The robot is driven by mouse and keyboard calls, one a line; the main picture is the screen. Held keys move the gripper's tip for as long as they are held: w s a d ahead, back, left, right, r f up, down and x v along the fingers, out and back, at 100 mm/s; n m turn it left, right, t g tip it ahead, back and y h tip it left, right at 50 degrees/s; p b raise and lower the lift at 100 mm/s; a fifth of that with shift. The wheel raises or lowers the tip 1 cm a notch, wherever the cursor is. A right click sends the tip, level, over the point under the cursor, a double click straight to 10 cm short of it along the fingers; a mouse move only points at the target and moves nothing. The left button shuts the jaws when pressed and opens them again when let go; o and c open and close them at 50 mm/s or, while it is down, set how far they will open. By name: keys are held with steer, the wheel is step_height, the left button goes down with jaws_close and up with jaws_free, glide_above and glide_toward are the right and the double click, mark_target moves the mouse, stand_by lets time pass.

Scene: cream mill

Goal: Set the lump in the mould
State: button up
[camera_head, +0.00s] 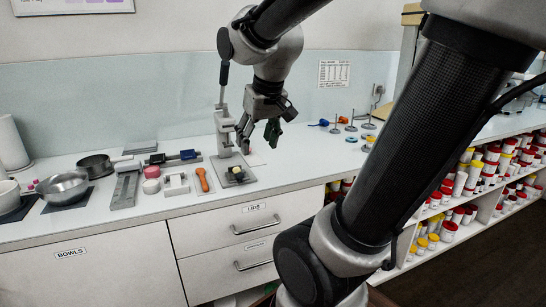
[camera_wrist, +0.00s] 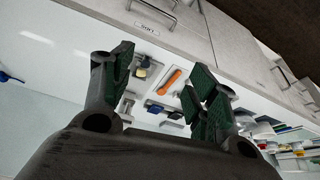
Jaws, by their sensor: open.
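The lump (camera_head: 237,170) looks like a small pale yellow piece on a dark block on the grey base plate (camera_head: 247,182) of an upright press. I cannot tell whether it sits in a recess or on top, or whether that block is the mould. In the wrist view a small yellowish piece, likely the lump (camera_wrist: 144,63), shows beside the left finger. My gripper (camera_head: 258,137) is open and empty, above and a little right of the lump, apart from it. It also shows in the wrist view (camera_wrist: 160,66).
Left of the press lie an orange-handled tool (camera_head: 203,180), a white block (camera_head: 176,184), a pink-topped round pot (camera_head: 151,180) and metal pans (camera_head: 64,187). The press column (camera_head: 223,130) stands close left of my gripper.

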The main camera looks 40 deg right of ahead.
steer(key=s+a+f+n, duration=0.1)
steer(key=s+a, duration=0.1)
steer(key=s, duration=0.8)
steer(key=shift+s+y, duration=0.15)
steer(key=shift+y, duration=0.15)
